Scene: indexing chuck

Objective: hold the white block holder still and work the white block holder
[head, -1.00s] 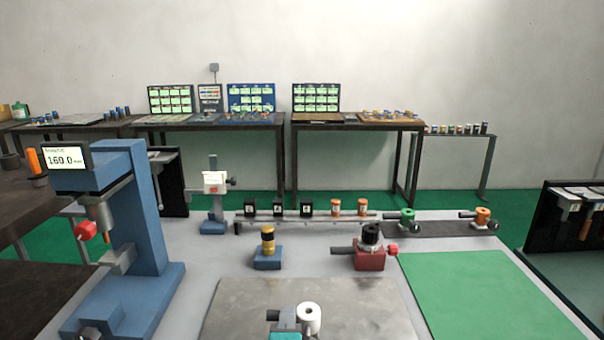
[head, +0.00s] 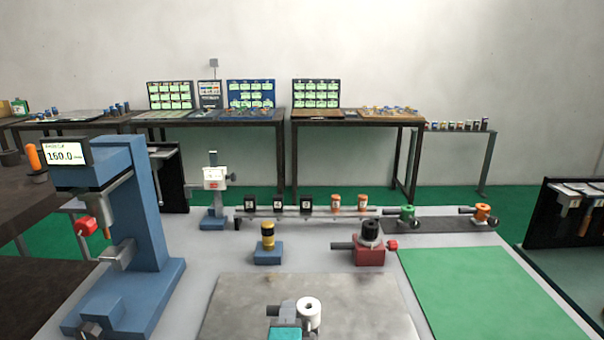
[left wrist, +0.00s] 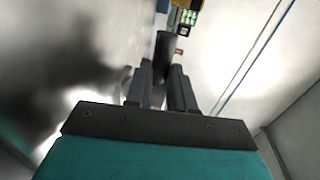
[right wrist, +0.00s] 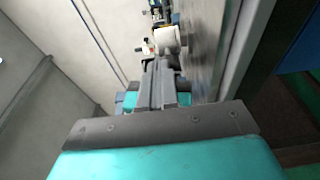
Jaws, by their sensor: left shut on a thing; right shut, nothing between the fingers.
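The white block holder (head: 308,316) is a white round body with a hole in its top, low at the centre of the head view over the grey plate. In the left wrist view, the left gripper's fingers (left wrist: 162,85) are shut on a dark round bar (left wrist: 164,48), which appears to be the holder's handle. In the right wrist view, my right gripper (right wrist: 160,72) is shut and empty, its tips close to the white body (right wrist: 167,40). I cannot tell whether they touch it.
A blue press-like stand (head: 145,205) with a display reading 160.0 stands at left. A blue-based holder (head: 268,255) and a red holder (head: 369,256) stand behind the grey metal plate (head: 240,310). The green mat (head: 480,290) at right is clear.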

